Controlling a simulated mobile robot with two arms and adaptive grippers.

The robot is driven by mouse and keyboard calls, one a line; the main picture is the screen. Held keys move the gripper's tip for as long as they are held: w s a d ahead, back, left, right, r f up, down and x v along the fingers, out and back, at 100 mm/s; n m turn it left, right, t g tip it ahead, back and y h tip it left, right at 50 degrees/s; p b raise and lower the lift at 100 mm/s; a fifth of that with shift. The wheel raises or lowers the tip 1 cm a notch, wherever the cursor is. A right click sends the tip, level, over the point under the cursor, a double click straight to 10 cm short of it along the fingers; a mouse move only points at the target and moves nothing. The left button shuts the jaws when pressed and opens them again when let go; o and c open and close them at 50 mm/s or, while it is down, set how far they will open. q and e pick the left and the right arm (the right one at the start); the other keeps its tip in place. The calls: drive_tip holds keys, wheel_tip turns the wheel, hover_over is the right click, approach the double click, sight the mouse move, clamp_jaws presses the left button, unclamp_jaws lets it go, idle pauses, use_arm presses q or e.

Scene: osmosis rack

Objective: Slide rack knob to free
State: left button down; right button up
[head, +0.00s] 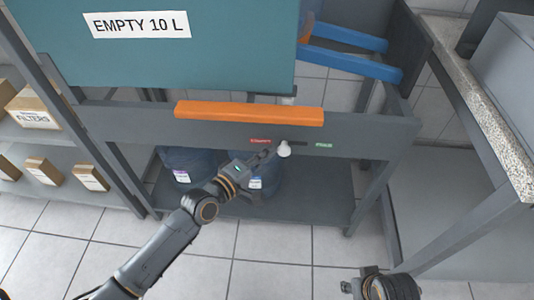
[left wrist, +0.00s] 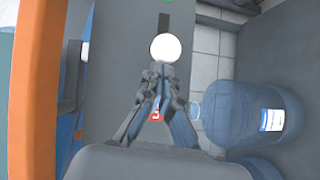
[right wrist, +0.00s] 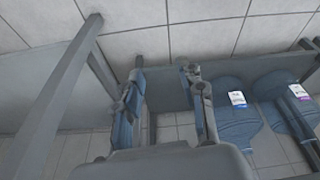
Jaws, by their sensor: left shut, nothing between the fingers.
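The white round knob (head: 284,149) sits on the grey front beam of the rack (head: 388,131), between a red label (head: 261,141) on its left and a green label (head: 324,145) on its right. A dark slot runs from the knob toward the green label. My left gripper (head: 272,152) is shut and empty, its fingertips just left of the knob. In the left wrist view the knob (left wrist: 165,48) shows right beyond the fingertips (left wrist: 162,72); I cannot tell if they touch. My right gripper (right wrist: 163,73) is open and empty, low at the right, away from the rack.
An orange bar (head: 249,113) runs above the knob, below a teal panel (head: 180,60) marked EMPTY 10 L. Blue water bottles (head: 262,181) stand on the lower shelf. Shelves with boxes (head: 36,107) are left, a speckled counter (head: 480,105) right. The floor in front is clear.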

sight(287, 155)
use_arm(q)
drive_tip(key=shift+d, duration=0.15)
use_arm(e)
drive_tip(key=shift+r, duration=0.1)
use_arm(q)
drive_tip(key=d+p, duration=0.2)
drive_tip(key=d, duration=0.3)
drive_tip(key=shift+r+p, duration=0.15)
drive_tip(key=shift+p, duration=0.2)
drive_tip(key=shift+d, duration=0.15)
use_arm(e)
wheel_tip(287, 155, down, 10)
drive_tip(key=shift+s+g, duration=0.3)
drive_tip(key=shift+s, duration=0.1)
drive_tip(key=shift+a, duration=0.1)
